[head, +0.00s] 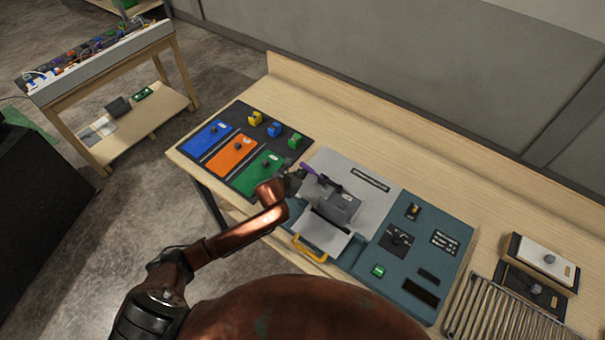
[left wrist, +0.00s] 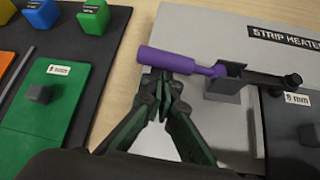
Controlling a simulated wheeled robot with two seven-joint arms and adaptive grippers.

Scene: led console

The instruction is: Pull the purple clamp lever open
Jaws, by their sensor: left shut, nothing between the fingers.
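The purple clamp lever (head: 318,175) is on the grey strip heater plate (head: 375,190) of the console. In the left wrist view, its thick purple handle (left wrist: 165,60) lies roughly level, pointing left, and its thin end joins a dark bracket (left wrist: 232,80). My left gripper (head: 294,181) is at the handle's free end. In the left wrist view, my left fingertips (left wrist: 167,84) are shut together, with nothing between them, just below the handle in the picture. I cannot tell whether they touch it. My right gripper is not in view.
Left of the plate is a dark board with blue (head: 206,137), orange (head: 232,155) and green (head: 258,174) panels and small coloured blocks. A teal control panel (head: 415,250) stands right, with a yellow handle (head: 309,250) at the front. A metal rack (head: 505,312) is farther right.

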